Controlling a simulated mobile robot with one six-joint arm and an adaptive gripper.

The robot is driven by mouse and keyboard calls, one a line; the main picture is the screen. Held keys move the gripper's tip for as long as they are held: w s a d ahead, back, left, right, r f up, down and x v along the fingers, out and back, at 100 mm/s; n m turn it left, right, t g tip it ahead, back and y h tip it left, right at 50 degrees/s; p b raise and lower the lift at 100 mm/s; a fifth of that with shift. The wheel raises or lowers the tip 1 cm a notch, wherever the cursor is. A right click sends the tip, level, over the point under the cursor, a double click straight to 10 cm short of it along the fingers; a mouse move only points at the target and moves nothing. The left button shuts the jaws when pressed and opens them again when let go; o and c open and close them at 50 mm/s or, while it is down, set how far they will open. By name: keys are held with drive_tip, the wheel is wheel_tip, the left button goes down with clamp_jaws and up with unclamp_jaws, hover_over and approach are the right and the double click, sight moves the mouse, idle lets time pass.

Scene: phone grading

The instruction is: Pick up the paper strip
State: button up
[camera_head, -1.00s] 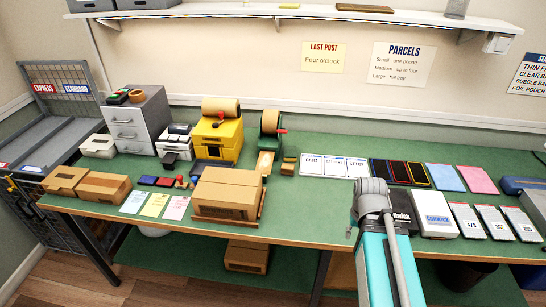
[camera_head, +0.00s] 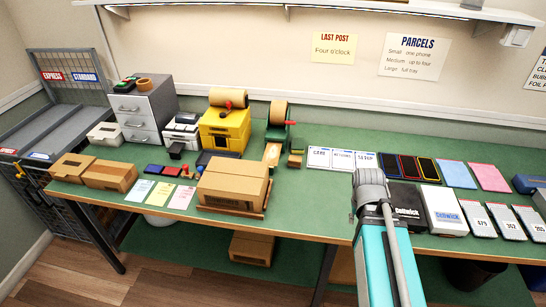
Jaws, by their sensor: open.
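A short tan paper strip (camera_head: 272,154) appears to lie at the front of the green tape dispenser (camera_head: 279,126), near the middle of the green table. It is small here, and I cannot tell whether it is loose or still joined to the roll. My arm, with a teal link and a grey joint, rises from the bottom right over the table's front edge. My gripper itself does not show in this view. The visible part of my arm is to the right of the strip and closer to the camera.
A cardboard box (camera_head: 232,187) on a wooden tray stands in front of the strip. A yellow dispenser (camera_head: 224,130) stands to its left. White cards (camera_head: 342,160), dark phones (camera_head: 407,168) and flat boxes (camera_head: 442,207) lie to the right. Some green table is bare between.

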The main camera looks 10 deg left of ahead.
drive_tip(key=w+a+f+n+t+h+b, duration=0.15)
drive_tip(key=w+n+t+b, duration=0.25)
drive_tip(key=w+t+b, duration=0.5)
drive_tip(key=w+f+n+t+h+b, duration=0.25)
drive_tip(key=w+b, duration=0.45)
drive_tip(key=w, duration=0.6)
drive_tip(key=w+a+f+n+t+y+b, duration=0.1)
drive_tip(key=a+f+n+y+b, duration=0.1)
drive_tip(key=a+n+y+b, duration=0.2)
drive_tip(key=w+a+f+n+t+y+b, duration=0.1)
drive_tip(key=w+a+f+n+y+b, duration=0.1)
drive_tip(key=a+n+y+b, duration=0.2)
drive_tip(key=w+a+f+n+t+y+b, duration=0.1)
drive_tip(key=a+n+y+b, duration=0.3)
drive_tip(key=a+n, duration=0.4)
drive_tip(key=shift+w+a+f+n+y, duration=0.15)
drive_tip(key=shift+a+f+y, duration=0.1)
drive_tip(key=shift+a, duration=0.45)
drive_tip(key=shift+w+a+f+y, duration=0.15)
drive_tip(key=shift+a+f, duration=0.15)
drive_tip(key=shift+a, duration=0.35)
drive_tip(key=shift+w+a+f+n+y, duration=0.1)
drive_tip(key=shift+a+f+y, duration=0.15)
drive_tip(key=shift+a, duration=0.45)
drive_tip(key=shift+s+a+f+n+y, duration=0.1)
drive_tip(key=shift+a+n+y, duration=0.15)
drive_tip(key=shift+a+n, duration=0.05)
drive_tip(key=shift+x, duration=4.3)
